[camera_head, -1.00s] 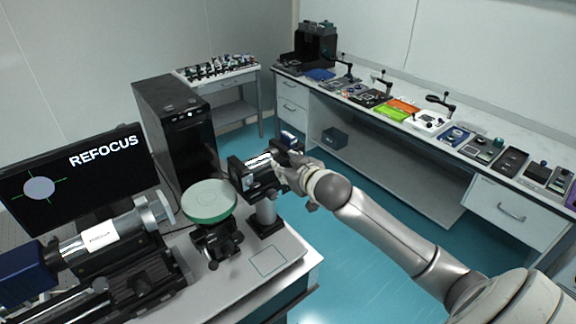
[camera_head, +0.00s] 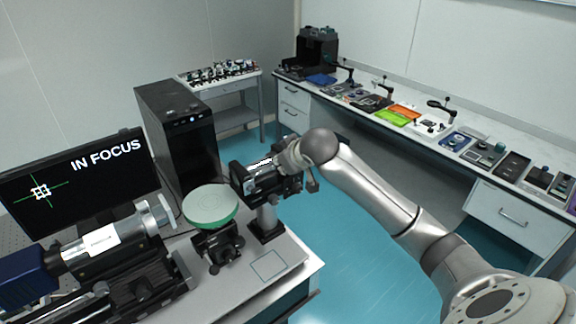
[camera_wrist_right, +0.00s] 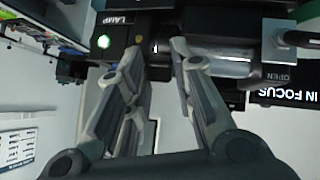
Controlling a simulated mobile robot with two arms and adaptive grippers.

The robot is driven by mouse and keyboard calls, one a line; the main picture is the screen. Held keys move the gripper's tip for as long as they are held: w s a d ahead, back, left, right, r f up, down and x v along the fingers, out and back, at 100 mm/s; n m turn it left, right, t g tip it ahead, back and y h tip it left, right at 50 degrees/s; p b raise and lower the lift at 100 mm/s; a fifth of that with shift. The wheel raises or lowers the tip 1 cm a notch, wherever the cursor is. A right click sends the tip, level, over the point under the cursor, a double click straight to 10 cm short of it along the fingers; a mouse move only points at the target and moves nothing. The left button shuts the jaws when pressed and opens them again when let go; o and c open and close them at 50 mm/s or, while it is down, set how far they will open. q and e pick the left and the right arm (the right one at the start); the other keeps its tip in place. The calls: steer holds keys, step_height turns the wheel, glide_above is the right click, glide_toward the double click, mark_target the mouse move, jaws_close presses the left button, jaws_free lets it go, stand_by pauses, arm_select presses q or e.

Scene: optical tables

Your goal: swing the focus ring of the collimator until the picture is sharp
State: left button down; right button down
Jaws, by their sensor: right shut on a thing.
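The collimator (camera_head: 247,175) is a black unit on a short post at the right of the near table. In the right wrist view its body (camera_wrist_right: 115,22) shows a LAMP label and a lit green light. My right gripper (camera_wrist_right: 160,45) is shut on the focus ring (camera_wrist_right: 155,28), a finger on each side; a small white mark shows on the ring. In the head view the hand (camera_head: 287,163) partly hides the ring. The monitor (camera_head: 100,185) reads IN FOCUS and shows a crisp white square figure on green cross lines. My left gripper is out of view.
A round pale-green-topped disc (camera_head: 210,203) on a mount stands beside the collimator. A silver and black tube instrument (camera_head: 105,243) lies at the left. A black computer tower (camera_head: 180,125) stands behind. A long bench (camera_head: 400,125) runs at the right, with clear blue floor between.

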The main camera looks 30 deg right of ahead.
steer(key=shift+w+r+g, duration=0.15)
steer(key=shift+g, duration=0.15)
steer(key=c, duration=1.2)
jaws_free()
steer(key=shift+c, duration=0.2)
steer(key=v, duration=1.2)
